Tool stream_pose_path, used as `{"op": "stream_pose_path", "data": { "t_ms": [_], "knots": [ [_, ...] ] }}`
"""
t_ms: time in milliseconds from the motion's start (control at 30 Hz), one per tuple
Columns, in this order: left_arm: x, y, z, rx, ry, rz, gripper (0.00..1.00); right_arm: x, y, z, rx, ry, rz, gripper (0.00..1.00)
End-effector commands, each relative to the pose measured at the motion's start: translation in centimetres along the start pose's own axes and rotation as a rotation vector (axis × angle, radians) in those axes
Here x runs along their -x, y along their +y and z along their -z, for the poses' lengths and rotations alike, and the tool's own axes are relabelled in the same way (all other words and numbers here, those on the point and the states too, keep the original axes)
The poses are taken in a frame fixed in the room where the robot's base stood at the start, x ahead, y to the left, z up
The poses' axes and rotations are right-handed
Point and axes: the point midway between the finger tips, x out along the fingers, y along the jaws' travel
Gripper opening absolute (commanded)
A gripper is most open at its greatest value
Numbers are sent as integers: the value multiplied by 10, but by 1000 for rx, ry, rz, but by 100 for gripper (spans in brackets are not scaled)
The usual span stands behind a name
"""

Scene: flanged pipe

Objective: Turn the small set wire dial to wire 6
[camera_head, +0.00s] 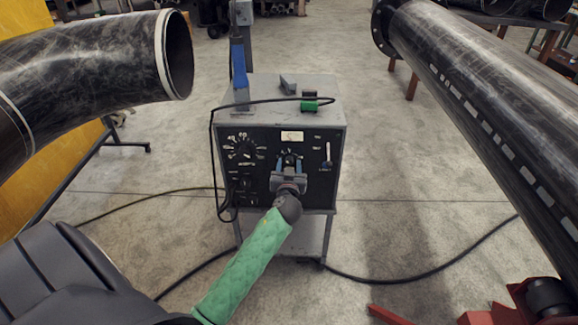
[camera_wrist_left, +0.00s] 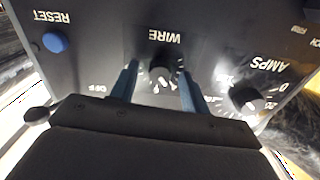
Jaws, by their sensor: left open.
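The small wire dial (camera_wrist_left: 162,73) is a black knob with a light mark under the WIRE label, upside down in the left wrist view. It sits on the dark front panel (camera_head: 318,188) of the grey welding machine. In the head view the dial (camera_head: 289,158) is small and partly hidden by my gripper. My left gripper (camera_head: 286,161) is open in front of the panel. In the left wrist view its two blue fingers (camera_wrist_left: 159,72) stand either side of the dial, with a gap showing on each side. The pointer's exact setting is too small to read. My right gripper is out of view.
The larger amps dial (camera_head: 246,149) is left of the wire dial. A blue reset button (camera_wrist_left: 55,42) is on the other side. A black cable (camera_head: 212,150) hangs by the machine. Large dark pipes stand left (camera_head: 90,65) and right (camera_head: 480,95).

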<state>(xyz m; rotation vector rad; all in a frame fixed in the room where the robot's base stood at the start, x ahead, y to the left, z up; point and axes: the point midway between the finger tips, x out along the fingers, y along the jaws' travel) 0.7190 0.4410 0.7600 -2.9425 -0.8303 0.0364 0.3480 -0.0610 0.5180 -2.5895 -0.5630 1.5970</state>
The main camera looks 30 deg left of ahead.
Motion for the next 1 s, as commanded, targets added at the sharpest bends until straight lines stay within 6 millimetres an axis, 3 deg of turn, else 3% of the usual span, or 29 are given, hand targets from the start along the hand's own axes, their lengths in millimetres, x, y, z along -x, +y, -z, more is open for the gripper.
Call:
{"op": "stream_pose_path", "data": {
  "t_ms": [167,400,733,1000],
  "knots": [
    [0,0,0,0,0,0,46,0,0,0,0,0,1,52],
    [0,0,0,0,0,0,2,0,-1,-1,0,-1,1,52],
    [0,0,0,-43,-1,0,2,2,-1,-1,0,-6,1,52],
    [0,0,0,-210,-1,0,2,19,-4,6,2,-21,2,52]
  ]
}}
